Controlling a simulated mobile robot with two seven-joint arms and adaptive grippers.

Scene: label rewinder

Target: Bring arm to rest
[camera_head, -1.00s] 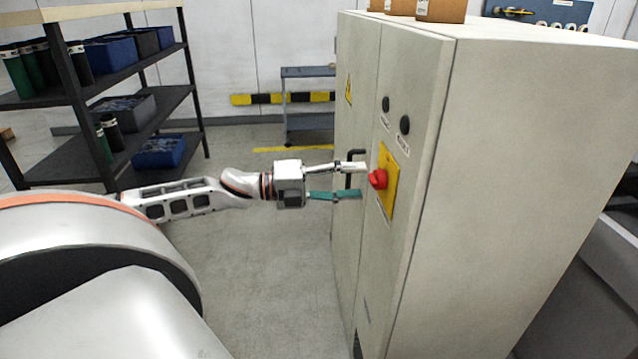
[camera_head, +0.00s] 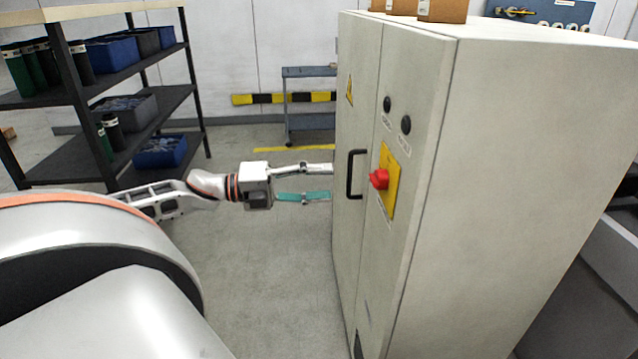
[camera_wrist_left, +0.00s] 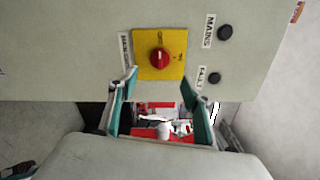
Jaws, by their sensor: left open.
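My left gripper (camera_head: 328,182) is open and empty in the head view, to the left of the cabinet's front. Its two fingers point right, one above the other, with green pads, clear of the red knob. In the left wrist view the open fingers (camera_wrist_left: 160,104) show below the red rotary switch (camera_wrist_left: 159,60). That red switch (camera_head: 379,179) sits on a yellow plate (camera_head: 391,182) on the grey cabinet (camera_head: 520,150). A black handle (camera_head: 351,175) is beside it on the door. My right gripper is not in view.
A dark shelf rack (camera_head: 128,75) with blue bins (camera_head: 160,151) stands at the left. A small blue-grey cart (camera_head: 308,72) is at the back wall. Boxes (camera_head: 442,10) lie on the cabinet top. The floor (camera_head: 265,270) left of the cabinet is clear.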

